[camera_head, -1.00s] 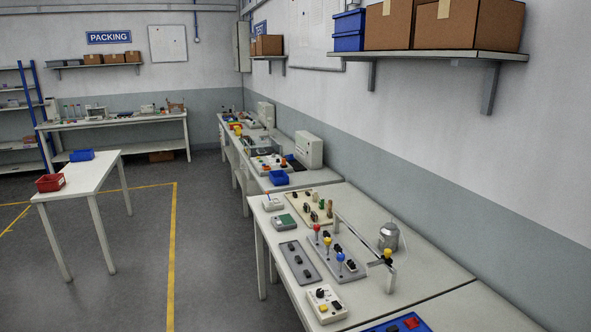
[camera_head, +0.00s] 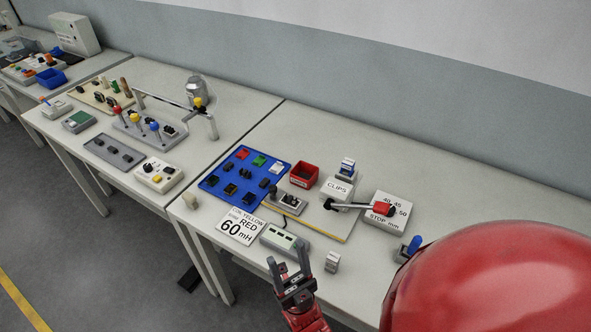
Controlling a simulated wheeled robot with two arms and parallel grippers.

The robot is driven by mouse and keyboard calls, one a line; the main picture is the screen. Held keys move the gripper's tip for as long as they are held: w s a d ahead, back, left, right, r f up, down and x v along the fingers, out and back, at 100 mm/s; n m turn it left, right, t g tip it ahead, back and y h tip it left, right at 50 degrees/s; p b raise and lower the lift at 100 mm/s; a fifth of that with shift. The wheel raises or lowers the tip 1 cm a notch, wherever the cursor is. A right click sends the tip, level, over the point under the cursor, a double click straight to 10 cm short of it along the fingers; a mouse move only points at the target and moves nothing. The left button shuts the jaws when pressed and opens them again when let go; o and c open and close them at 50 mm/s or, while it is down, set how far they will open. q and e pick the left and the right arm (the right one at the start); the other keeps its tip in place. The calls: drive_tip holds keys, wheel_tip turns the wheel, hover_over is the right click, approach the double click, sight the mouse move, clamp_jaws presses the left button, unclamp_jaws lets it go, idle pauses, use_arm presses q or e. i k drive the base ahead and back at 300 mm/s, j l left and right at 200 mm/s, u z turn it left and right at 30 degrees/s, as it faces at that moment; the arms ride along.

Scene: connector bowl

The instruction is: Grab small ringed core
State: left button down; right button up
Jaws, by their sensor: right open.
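My right gripper (camera_head: 287,260) is open, with its fingers up over the near edge of the bench. I see nothing between the fingers. No piece is clear enough to call the small ringed core for sure. A small cream piece (camera_head: 190,200) sits alone near the bench's front edge, left of the gripper. A small pale block (camera_head: 332,262) stands just right of the gripper, apart from it. A white card (camera_head: 241,227) reads "60 mH" with colour words. My left gripper does not show.
A blue tray (camera_head: 208,182) holds several small parts. Behind the gripper are a grey-green terminal block (camera_head: 285,239), a red bin (camera_head: 304,174), a "CLIPS" box (camera_head: 338,190) and a white stop block (camera_head: 386,215). The right back of the bench (camera_head: 440,180) is clear.

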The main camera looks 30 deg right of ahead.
sight(289, 201)
drive_tip(key=j+z, duration=0.15)
drive_tip(key=z, duration=0.2)
drive_tip(key=k+j+z, duration=0.1)
drive_tip(key=z, duration=0.25)
drive_tip(key=k+j+z, duration=0.1)
drive_tip(key=z, duration=0.25)
drive_tip(key=j, duration=0.25)
drive_tip(key=i+z, duration=0.05)
